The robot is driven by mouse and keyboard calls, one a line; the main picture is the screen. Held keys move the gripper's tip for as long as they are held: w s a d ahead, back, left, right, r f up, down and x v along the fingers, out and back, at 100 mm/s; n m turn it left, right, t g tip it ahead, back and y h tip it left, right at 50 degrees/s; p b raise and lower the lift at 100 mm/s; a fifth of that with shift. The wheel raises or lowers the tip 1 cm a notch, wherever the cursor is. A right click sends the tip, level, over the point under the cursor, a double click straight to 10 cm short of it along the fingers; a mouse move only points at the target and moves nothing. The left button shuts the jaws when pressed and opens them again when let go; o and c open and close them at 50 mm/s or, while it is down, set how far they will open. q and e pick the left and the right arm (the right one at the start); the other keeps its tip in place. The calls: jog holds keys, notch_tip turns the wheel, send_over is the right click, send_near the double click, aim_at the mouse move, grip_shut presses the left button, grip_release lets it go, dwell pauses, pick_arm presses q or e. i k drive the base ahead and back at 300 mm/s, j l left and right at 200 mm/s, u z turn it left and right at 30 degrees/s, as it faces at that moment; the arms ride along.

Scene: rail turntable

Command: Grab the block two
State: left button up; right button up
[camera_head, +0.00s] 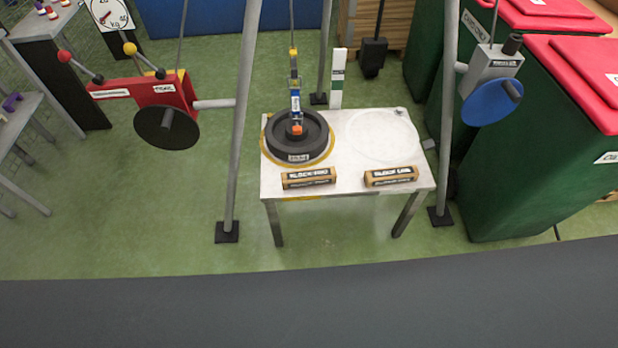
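Two wooden blocks with dark label strips lie along the front edge of a small white table (352,186). The left block's label seems to read "BLOCK TWO", though the print is blurred; I take it as block two (308,178). The right block (390,176) has a label that seems to read "BLOCK ONE". The two blocks lie apart, with bare table between them. Neither of my grippers is in view.
A black round weight (315,137) sits on the table behind block two, under a hanging hook and scale (295,100). Grey frame posts stand left (236,150) and right (446,120) of the table. Green bins (520,170) with red lids stand on the right.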

aim_at(291, 180)
jog(key=i+l+u, duration=0.15)
jog(key=l, duration=0.25)
jog(key=i+l+u, duration=0.1)
jog(key=l, duration=0.3)
jog(key=i+l+u, duration=0.15)
jog(key=l, duration=0.3)
jog(key=i+l+u, duration=0.15)
jog(key=l, duration=0.3)
jog(key=l+u, duration=0.1)
jog(key=l, duration=0.35)
